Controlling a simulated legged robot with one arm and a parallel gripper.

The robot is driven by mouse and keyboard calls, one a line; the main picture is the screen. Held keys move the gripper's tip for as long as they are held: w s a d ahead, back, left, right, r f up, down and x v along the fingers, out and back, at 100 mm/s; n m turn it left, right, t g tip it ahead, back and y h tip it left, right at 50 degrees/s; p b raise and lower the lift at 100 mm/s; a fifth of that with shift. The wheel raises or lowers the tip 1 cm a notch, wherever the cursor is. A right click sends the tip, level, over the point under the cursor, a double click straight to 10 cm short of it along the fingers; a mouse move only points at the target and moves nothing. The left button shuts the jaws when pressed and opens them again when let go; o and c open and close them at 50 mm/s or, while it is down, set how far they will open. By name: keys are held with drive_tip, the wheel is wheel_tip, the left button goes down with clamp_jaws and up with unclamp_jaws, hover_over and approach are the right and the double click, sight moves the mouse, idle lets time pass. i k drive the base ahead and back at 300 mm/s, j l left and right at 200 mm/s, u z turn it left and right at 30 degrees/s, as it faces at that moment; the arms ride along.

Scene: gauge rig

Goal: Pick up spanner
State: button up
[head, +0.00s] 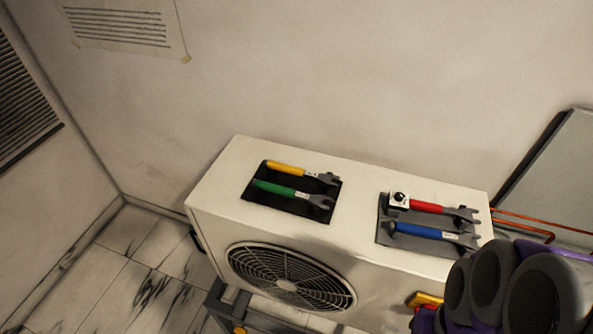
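Several spanners with coloured handles and grey open-ended heads lie on top of a white fan unit (215,195). A yellow-handled spanner (287,169) and a green-handled spanner (278,190) lie on a black mat (285,207) at the left. A red-handled spanner (427,207) and a blue-handled spanner (418,231) lie on a grey mat (384,236) at the right. All heads point right. My arm's purple and grey links fill the lower right corner, below the right-hand spanners. My gripper's fingertips do not show.
A small white box with a black knob (398,200) sits at the red handle's left end. Copper pipes (525,223) and a grey panel (553,175) stand right of the unit. A wall is behind. Tiled floor (130,270) is clear at left.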

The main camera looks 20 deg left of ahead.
sight(316, 200)
drive_tip(key=z, duration=1.35)
drive_tip(key=u, duration=2.55)
